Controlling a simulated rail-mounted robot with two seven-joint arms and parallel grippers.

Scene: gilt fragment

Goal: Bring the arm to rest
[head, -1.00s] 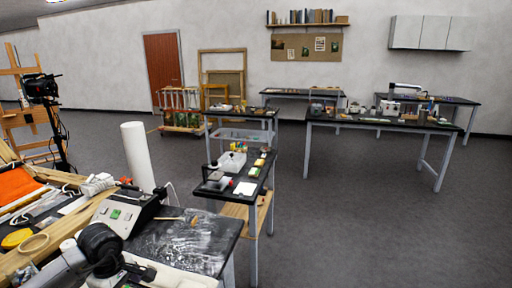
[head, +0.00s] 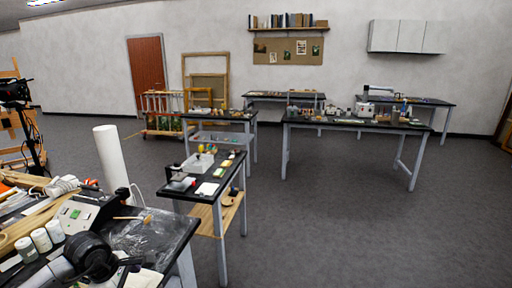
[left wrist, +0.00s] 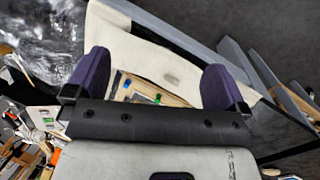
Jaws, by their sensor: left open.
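My left arm comes in at the bottom left of the head view, over the near workbench. Its dark gripper end (head: 125,268) is low in the picture there and its fingertips are hard to make out. In the left wrist view the two purple fingers of my left gripper (left wrist: 155,82) stand wide apart with nothing held between them. Beyond them lies a cream pad (left wrist: 135,45) with a small greyish mark on it. I cannot tell what the mark is. My right gripper is in neither view.
The near bench holds a grey control box (head: 82,212), a white roll (head: 111,160), several white jars (head: 41,240) and clear plastic film (head: 145,238). A narrow black table (head: 207,188) stands beyond it. The grey floor (head: 340,220) to the right is clear.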

